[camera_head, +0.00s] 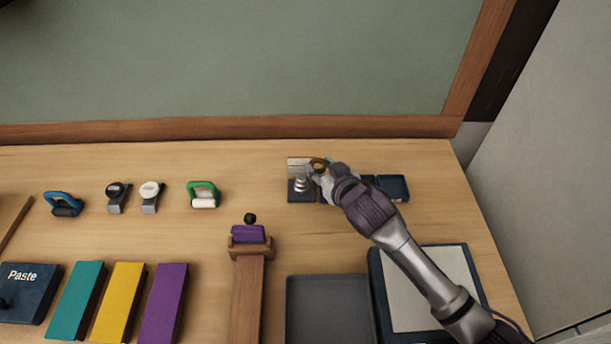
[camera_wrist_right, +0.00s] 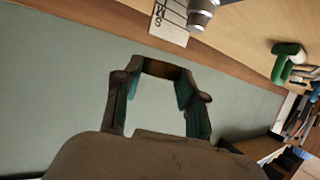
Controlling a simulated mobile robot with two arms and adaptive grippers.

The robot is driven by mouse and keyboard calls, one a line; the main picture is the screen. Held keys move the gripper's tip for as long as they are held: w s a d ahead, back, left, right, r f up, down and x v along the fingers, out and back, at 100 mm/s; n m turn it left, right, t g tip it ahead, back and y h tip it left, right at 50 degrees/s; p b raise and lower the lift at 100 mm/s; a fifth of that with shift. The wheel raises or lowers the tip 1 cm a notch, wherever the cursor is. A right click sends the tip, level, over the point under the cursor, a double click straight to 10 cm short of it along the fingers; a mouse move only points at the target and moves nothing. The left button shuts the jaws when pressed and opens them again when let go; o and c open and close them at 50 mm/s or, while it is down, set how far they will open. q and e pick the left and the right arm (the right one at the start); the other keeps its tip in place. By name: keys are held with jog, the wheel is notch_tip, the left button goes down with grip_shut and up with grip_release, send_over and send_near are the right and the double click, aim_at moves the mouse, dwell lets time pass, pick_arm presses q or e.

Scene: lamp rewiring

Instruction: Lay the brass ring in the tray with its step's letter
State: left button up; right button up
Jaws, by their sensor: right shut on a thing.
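The brass ring (camera_head: 318,163) is at the tip of my right gripper (camera_head: 323,168), above the back of the small dark trays. In the right wrist view the brass ring (camera_wrist_right: 160,68) shows as a brown-gold band between the fingertips of my right gripper (camera_wrist_right: 158,75), which is shut on it. The leftmost small tray (camera_head: 296,197) holds a silver stepped part (camera_head: 301,183). The rightmost small tray (camera_head: 393,187) looks empty. My gripper and arm hide much of the trays between. A pale card (camera_head: 297,163) stands behind the leftmost tray; its lettering (camera_wrist_right: 168,22) is hard to read. My left gripper is not in view.
A green-handled clamp (camera_head: 203,194), two small clips and a blue-handled clamp (camera_head: 64,203) lie to the left. A purple block sits on a wooden stand (camera_head: 248,290). A large grey tray (camera_head: 330,310) is in front. Bare tabletop lies between the green clamp and small trays.

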jog(key=s+d+r+m+t+h+b, duration=0.1)
jog(key=s+d+r+m+h+b, duration=0.45)
jog(key=s+d, duration=0.9)
jog(key=w+a+f+n+y+p, duration=0.1)
jog(key=w+a+n+y+p, duration=0.3)
jog(key=w, duration=0.8)
jog(key=a+n+y, duration=0.1)
jog(key=a+y, duration=0.1)
jog(key=a, duration=0.1)
jog(key=shift+a+n+g, duration=0.2)
jog(key=shift+n+g, duration=0.15)
jog(key=shift+g, duration=0.05)
